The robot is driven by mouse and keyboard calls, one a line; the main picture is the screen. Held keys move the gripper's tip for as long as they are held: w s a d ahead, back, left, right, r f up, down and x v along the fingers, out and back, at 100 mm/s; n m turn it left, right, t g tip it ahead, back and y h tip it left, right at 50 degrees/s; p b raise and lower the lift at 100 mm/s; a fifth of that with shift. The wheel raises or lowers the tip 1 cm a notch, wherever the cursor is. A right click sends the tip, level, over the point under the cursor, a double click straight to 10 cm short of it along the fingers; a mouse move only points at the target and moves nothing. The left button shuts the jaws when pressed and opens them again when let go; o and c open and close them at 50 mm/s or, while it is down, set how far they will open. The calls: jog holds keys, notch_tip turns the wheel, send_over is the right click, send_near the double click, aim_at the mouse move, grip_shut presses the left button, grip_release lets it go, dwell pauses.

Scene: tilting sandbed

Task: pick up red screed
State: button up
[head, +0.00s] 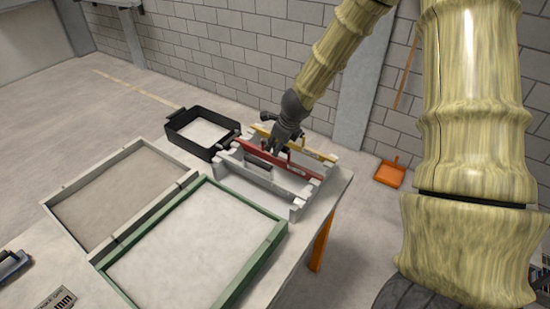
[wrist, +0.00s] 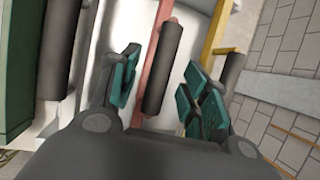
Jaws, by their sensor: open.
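The red screed (head: 300,171) lies across the pale rack (head: 297,208) at the table's far right end. In the wrist view the red bar (wrist: 153,52) runs up the picture, with a dark cylindrical handle (wrist: 163,65) on it. My gripper (head: 282,149) is over the rack at the red screed. In the wrist view my gripper (wrist: 162,88) is open, its green finger pads on either side of the handle. The gripper hides part of the screed in the head view.
A yellow screed (head: 318,154) lies just behind the red one. Another dark handle (wrist: 60,50) is left of my fingers. A black tray (head: 177,139), a green-framed sandbed (head: 256,262) and a grey-framed bed (head: 72,185) are left of the rack.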

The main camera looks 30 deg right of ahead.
jog(key=shift+x, duration=1.25)
jog(key=shift+f, duration=0.2)
grip_shut()
